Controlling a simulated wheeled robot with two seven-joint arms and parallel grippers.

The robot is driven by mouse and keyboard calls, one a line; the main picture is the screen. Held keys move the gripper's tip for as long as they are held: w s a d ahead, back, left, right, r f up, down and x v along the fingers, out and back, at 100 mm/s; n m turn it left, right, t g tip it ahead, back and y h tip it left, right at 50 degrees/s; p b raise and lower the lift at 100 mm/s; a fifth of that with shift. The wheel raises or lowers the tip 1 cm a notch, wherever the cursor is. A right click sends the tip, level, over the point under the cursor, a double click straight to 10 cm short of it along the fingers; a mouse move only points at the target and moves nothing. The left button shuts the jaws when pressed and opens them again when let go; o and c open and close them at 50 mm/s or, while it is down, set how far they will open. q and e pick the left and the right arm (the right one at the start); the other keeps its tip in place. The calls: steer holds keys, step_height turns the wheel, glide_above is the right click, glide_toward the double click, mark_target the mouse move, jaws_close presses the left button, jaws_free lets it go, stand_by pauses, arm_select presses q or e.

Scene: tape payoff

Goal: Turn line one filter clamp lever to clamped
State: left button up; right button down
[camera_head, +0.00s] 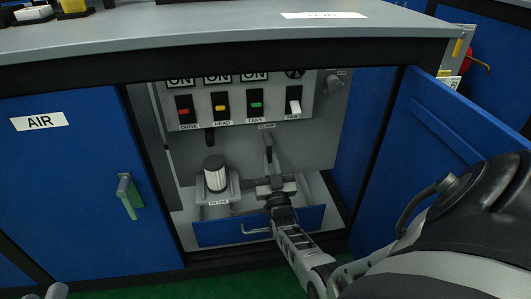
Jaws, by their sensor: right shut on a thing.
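The grey filter clamp lever (268,148) is on the back panel of the open cabinet, below a small label (267,126) that seems to read CLAMP. It stands roughly upright in the picture. My right gripper (274,183) reaches in from the lower right and is shut on the lower part of the lever. The fingers hide that part. The white filter with a dark cap (215,176) sits upright in its holder, left of my right gripper, above a FILTER label.
A blue drawer front (250,227) lies below my right gripper. The open blue door (435,140) stands at the right, beside my right arm. A closed AIR door (70,190) is at the left. The grey worktop (200,38) overhangs the opening.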

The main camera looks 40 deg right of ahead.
stand_by(0.4)
steer(key=c, duration=1.4)
jaws_free()
steer(key=shift+w, duration=0.1)
steer(key=shift+f, duration=0.1)
